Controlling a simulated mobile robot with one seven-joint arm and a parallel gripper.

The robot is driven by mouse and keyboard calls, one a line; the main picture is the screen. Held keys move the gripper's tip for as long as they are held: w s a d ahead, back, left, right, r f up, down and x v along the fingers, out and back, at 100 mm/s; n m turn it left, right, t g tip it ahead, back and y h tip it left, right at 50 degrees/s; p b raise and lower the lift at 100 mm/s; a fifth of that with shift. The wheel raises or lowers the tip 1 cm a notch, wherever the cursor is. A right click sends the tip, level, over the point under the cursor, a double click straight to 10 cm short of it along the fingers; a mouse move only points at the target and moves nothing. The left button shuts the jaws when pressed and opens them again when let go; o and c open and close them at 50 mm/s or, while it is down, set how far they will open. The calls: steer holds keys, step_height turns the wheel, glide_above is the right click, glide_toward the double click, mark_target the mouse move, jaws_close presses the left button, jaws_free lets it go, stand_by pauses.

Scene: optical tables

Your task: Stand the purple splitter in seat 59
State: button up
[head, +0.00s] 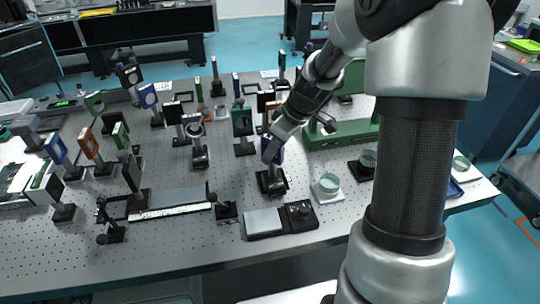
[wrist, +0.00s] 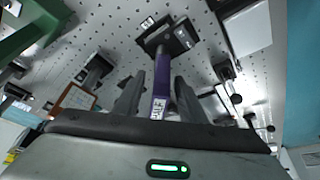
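The purple splitter (wrist: 163,72) is a narrow purple plate with a white label, seen edge-on in the wrist view. In the head view the purple splitter (head: 272,155) stands upright on a dark post and base right of the table's middle. Its black base (wrist: 163,37) appears to rest at the table, with small white tags beside it. My gripper (wrist: 160,88) has one finger on each side of the purple plate, with narrow gaps showing, so it looks open around it. In the head view my gripper (head: 270,142) is at the splitter's top. I cannot read which tag is 59.
A flat black device with a grey plate (head: 264,222) lies in front of the splitter. A green frame (head: 340,134) stands behind right. Several mounted optics crowd the left and back, including a teal one (head: 242,122). The front left of the perforated table (head: 185,248) is bare.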

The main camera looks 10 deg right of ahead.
steer(key=v, duration=0.8)
